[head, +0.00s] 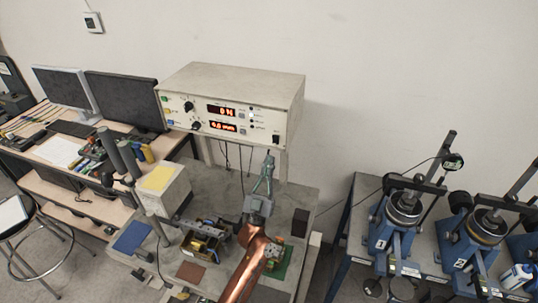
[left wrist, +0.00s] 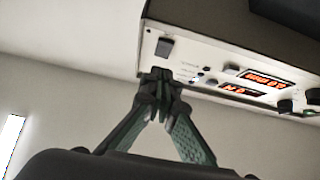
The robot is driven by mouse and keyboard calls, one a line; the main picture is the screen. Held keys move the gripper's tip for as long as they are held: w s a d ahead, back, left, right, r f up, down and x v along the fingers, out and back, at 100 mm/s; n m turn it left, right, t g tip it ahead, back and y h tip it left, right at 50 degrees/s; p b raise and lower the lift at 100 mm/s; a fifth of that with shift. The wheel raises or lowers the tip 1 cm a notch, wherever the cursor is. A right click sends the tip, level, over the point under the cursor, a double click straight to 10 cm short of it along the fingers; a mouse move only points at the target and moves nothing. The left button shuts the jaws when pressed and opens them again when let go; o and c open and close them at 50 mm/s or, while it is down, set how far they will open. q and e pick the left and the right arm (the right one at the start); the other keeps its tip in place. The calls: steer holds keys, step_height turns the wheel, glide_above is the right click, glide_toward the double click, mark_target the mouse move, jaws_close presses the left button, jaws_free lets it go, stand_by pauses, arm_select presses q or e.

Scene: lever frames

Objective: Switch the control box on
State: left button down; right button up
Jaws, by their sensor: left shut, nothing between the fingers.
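The control box (head: 237,90) is a pale cream case above the grey bench. Its front carries two lit red displays (head: 221,110), knobs and small buttons. A black rocker switch (head: 276,140) sits at the lower right of the front; it also shows in the left wrist view (left wrist: 165,48). I cannot tell which way it is tipped. My left gripper (head: 269,158) is shut and empty, pointing up just below the switch. In the left wrist view its fingertips (left wrist: 161,78) appear close to the panel edge by the switch; contact is unclear. My right gripper is out of view.
The grey bench (head: 300,180) below holds a pale box with a yellow pad (head: 158,178), a brass-coloured device (head: 203,244) and a dark block (head: 300,222). Monitors (head: 122,101) stand at left, blue test rigs (head: 395,230) at right. The wall right of the box is clear.

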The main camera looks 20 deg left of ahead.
arm_select(q)
steer(key=w+f+b+v, duration=0.1)
steer(key=b+v, duration=0.1)
steer(key=v, duration=0.6)
steer(key=shift+f, duration=0.4)
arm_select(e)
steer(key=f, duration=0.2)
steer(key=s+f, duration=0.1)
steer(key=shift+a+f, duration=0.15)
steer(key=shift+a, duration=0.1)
arm_select(q)
steer(key=shift+s, duration=0.1)
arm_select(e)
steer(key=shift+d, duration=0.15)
